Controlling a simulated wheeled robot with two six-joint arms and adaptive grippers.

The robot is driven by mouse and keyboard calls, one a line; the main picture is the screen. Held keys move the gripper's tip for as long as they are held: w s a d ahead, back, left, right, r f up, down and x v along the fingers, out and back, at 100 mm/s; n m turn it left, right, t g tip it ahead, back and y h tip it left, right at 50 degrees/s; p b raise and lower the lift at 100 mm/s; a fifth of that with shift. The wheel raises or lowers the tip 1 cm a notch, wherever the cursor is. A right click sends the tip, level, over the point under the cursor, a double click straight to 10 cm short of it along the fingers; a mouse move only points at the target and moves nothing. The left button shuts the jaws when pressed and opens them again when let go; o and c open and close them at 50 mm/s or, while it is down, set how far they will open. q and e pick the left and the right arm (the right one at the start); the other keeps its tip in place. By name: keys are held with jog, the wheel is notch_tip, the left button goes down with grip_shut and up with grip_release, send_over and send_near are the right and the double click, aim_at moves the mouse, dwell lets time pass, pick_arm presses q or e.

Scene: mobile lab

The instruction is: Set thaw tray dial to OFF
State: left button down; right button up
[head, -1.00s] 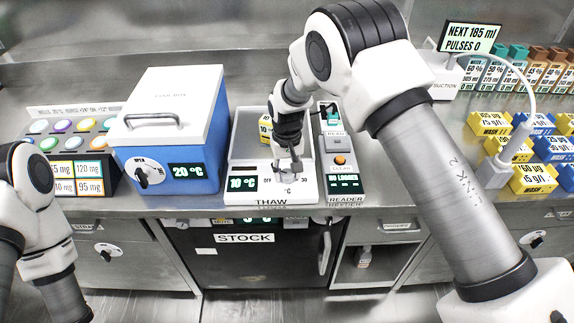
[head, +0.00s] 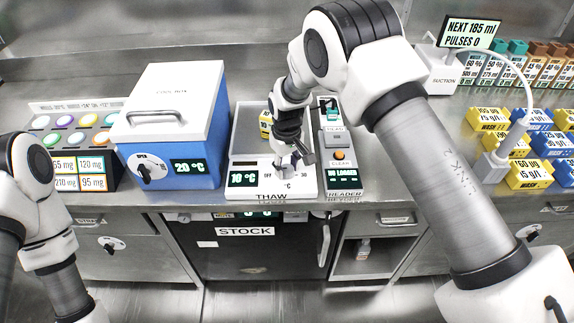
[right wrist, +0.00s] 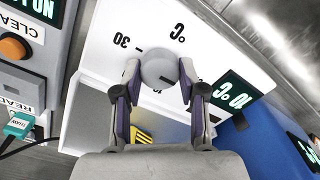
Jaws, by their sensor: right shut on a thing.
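The thaw tray (head: 270,191) is a white unit at the counter's front edge, labelled THAW. Its display (head: 242,178) reads 10 °C, also in the right wrist view (right wrist: 237,101). The dial (right wrist: 158,70) is a round pale knob with a dark line, which slants to the lower right in that view. A 30 mark lies at its upper left; the OFF mark is not visible there. My right gripper (head: 288,168) is shut on the dial, a finger on each side (right wrist: 158,75). My left arm shows at the left edge, with its gripper out of view.
A blue cool box (head: 190,150) stands left of the tray, close beside it. The reader (head: 341,178) with its orange button stands close on the right. A yellow-labelled item (head: 265,121) is at the back of the tray.

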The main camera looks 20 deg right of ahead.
aim_at(286, 168)
jog(key=shift+f, duration=0.1)
jog(key=o, duration=1.1)
jog(key=shift+o, duration=0.2)
notch_tip(286, 168, up, 12)
jog(key=shift+w, duration=0.1)
